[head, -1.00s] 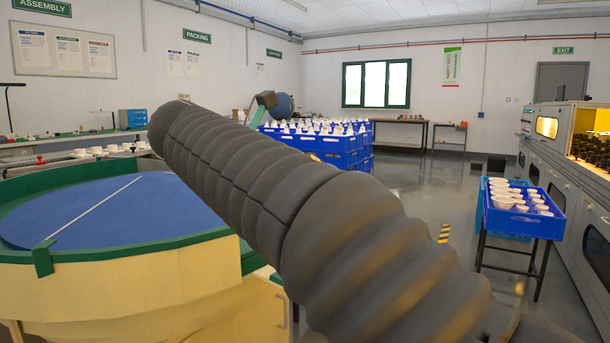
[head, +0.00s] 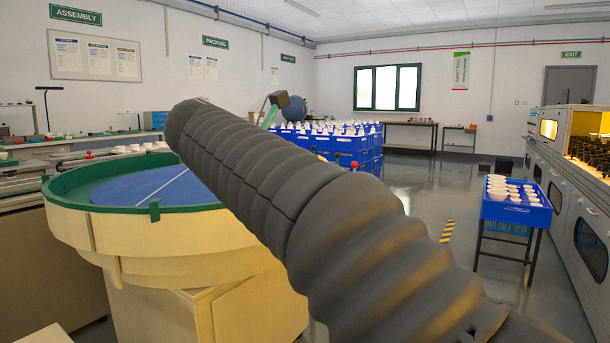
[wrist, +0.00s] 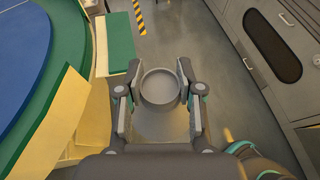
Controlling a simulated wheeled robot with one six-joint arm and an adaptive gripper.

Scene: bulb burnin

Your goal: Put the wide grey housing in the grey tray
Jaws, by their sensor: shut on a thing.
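In the wrist view my gripper (wrist: 158,80) is shut on a round grey housing (wrist: 160,88). The housing shows as a wide, shallow ring with an open, cup-like middle, one finger on each side of it. The floor shows beyond it, so it is held in the air. In the head view my dark ribbed arm crosses the middle and hides what lies behind it; the gripper and housing do not show there. I cannot make out a grey tray in either view.
A round table with a blue top (head: 160,188) and green rim stands close on the left. Blue crates (head: 350,143) with white pieces stand behind my arm. A blue crate of white cups (head: 515,209) on a stand is right, beside grey cabinets (head: 585,205). Floor between is clear.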

